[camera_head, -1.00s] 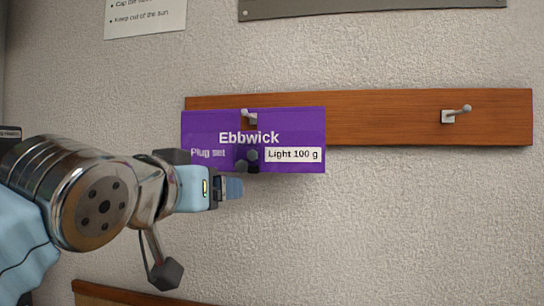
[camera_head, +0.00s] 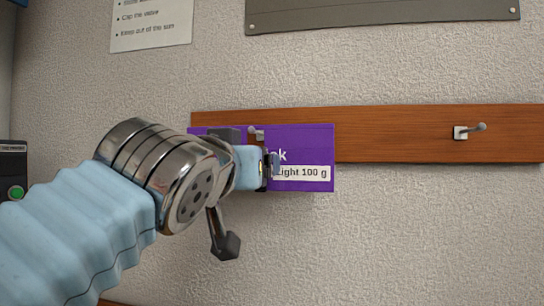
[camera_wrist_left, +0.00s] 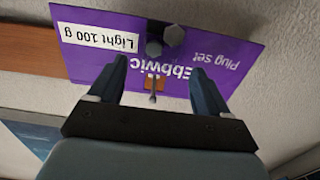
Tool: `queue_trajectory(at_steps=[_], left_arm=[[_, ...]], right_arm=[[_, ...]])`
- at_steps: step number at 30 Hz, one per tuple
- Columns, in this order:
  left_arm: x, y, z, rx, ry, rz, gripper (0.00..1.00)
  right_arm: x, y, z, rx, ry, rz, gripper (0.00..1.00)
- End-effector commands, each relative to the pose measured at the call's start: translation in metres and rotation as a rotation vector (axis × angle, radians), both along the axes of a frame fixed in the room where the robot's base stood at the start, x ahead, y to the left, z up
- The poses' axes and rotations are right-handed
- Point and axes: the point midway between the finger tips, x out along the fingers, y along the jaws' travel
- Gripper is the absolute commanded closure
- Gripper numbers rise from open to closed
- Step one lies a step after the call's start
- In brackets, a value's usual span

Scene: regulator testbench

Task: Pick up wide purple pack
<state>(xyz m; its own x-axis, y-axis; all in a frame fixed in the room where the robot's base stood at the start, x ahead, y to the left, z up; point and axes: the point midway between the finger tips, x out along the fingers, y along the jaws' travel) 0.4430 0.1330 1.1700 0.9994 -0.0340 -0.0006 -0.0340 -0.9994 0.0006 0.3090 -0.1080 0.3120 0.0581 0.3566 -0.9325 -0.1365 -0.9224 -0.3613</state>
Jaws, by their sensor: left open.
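The wide purple pack (camera_head: 315,145), with a white "Light 100 g" label, hangs flat near the wall on the left hook (camera_head: 257,132) of a wooden rail. My left gripper (camera_head: 275,164) is in front of it and hides much of its left and middle. In the left wrist view the pack (camera_wrist_left: 228,40) appears upside down, with two grey hexagonal pieces near its edge. The open fingers (camera_wrist_left: 159,64) overlap the pack in that view, with the hook between them. Whether they touch it I cannot tell. My right gripper is not in view.
The wooden rail (camera_head: 400,128) runs along the textured wall and has an empty right hook (camera_head: 470,131). A paper notice (camera_head: 150,22) and a grey panel (camera_head: 380,14) are above. A dark box with a green button (camera_head: 15,192) is at far left. The wall below the rail is clear.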

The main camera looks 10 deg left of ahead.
Motion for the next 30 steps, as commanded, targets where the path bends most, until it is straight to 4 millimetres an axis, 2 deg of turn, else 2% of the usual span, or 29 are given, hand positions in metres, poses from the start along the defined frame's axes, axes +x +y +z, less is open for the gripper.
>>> queue_trajectory(at_steps=[1, 4, 11, 14, 24, 30], left_arm=[[0.008, 0.001, 0.002, 0.0, 0.003, 0.002, 0.22], [0.017, 0.0, 0.001, 0.001, 0.001, 0.0, 0.22], [0.019, -0.001, 0.0, 0.001, 0.0, -0.002, 0.22], [0.019, -0.001, 0.0, 0.001, 0.0, -0.002, 0.35], [0.019, -0.001, 0.0, 0.001, -0.001, -0.002, 0.85], [0.019, -0.001, 0.001, 0.001, -0.001, -0.002, 0.85]], right_arm=[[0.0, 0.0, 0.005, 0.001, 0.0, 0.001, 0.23], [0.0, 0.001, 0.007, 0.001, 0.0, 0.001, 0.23], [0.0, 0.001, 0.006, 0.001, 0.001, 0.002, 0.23], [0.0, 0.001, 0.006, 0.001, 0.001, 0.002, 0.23], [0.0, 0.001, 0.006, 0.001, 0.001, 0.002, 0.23], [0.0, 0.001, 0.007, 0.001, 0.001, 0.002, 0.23]])
